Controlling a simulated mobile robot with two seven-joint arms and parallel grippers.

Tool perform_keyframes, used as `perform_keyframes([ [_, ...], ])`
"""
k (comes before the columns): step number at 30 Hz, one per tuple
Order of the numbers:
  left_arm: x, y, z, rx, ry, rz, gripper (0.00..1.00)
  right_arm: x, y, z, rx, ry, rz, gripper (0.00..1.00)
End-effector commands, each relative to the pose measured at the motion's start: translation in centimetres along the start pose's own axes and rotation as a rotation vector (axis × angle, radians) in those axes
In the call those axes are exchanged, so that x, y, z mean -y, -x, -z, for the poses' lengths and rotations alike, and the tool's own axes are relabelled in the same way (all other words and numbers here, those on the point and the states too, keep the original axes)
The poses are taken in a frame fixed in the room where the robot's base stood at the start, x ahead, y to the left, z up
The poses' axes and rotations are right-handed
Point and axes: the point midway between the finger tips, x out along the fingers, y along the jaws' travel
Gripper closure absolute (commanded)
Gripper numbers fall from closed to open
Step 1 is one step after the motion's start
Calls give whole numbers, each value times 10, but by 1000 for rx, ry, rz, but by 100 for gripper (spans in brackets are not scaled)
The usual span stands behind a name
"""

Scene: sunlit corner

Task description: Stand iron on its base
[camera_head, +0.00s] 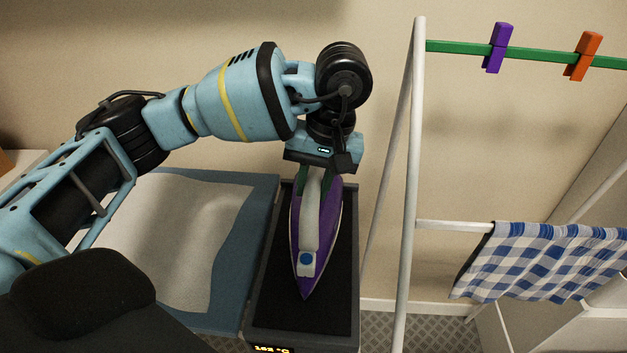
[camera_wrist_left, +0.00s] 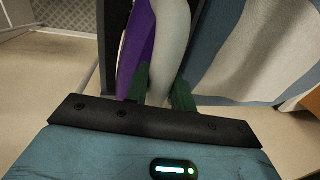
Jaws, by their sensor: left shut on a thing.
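The purple and white iron (camera_head: 318,240) is over a dark rectangular stand (camera_head: 262,305) in the head view, its pointed tip toward the bottom of the picture. A blue button shows near its tip. My left gripper (camera_head: 315,182) is at the iron's rear end, shut on its pale handle. In the left wrist view, the green fingers (camera_wrist_left: 160,88) are on both sides of the pale handle, with the purple body (camera_wrist_left: 137,45) beside it. I cannot tell whether the iron touches the stand. My right gripper is not in view.
A blue ironing surface with a pale cloth (camera_head: 175,235) lies left of the stand. A white drying rack (camera_head: 411,180) stands close on the right, with a checked cloth (camera_head: 545,262), a purple clothespin (camera_head: 497,48) and an orange clothespin (camera_head: 583,57). A wall is behind.

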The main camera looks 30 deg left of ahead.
Motion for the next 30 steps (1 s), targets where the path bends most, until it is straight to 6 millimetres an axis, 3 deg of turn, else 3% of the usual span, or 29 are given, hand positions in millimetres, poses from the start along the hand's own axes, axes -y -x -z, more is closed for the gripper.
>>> perform_keyframes([
  [1,0,0,0,-3,1,-3,100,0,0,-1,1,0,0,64],
  [2,0,-2,0,1,0,0,74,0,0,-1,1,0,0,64],
  [7,0,-1,0,0,0,0,54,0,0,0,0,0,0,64],
  [19,0,9,0,-2,0,-2,54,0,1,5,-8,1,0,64],
  [30,1,79,1,-6,2,-3,54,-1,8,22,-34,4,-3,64],
])
